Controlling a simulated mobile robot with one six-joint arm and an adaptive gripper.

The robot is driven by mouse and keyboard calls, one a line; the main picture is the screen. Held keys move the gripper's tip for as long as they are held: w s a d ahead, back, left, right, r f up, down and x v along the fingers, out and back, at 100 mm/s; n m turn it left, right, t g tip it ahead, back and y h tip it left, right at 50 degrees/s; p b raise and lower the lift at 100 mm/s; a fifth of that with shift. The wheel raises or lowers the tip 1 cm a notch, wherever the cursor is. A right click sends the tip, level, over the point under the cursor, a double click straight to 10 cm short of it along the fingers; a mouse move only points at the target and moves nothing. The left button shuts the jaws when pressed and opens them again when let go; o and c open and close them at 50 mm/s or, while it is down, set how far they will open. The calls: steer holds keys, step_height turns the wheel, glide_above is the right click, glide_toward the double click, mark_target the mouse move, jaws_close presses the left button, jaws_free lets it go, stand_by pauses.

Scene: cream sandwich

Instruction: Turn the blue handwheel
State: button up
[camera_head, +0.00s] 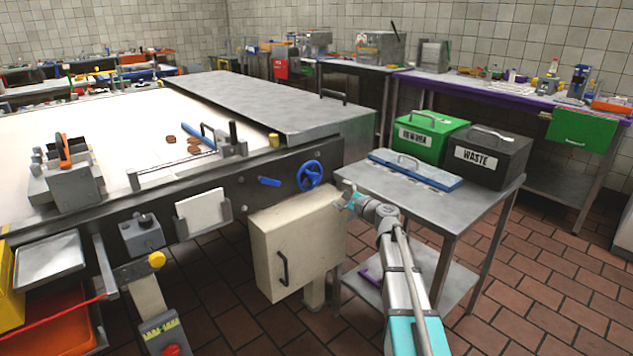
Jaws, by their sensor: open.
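The blue handwheel (310,176) is a spoked wheel mounted upright on the dark front side of the long machine, right of centre. My gripper (348,194) is open at the end of my arm, which reaches up from the lower right. It is to the right of and a little below the handwheel, and it appears apart from it. Nothing shows between its fingers, though it is small in view. The handwheel is not covered by my arm.
A cream cabinet (291,243) hangs below the handwheel. A steel side table (462,202) to the right bears a blue flat box (415,170), a green bin (428,137) and a black WASTE bin (487,157). Brown tiled floor (535,285) is open at the lower right.

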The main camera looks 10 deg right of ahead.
mark_target(317, 180)
steer(key=n, duration=0.8)
steer(key=s+n, duration=0.1)
steer(key=n, duration=1.6)
steer(key=shift+s+d, duration=0.15)
steer(key=shift+d, duration=0.2)
steer(key=x, duration=1.4)
steer(key=shift+s, duration=0.1)
steer(key=c, duration=1.1)
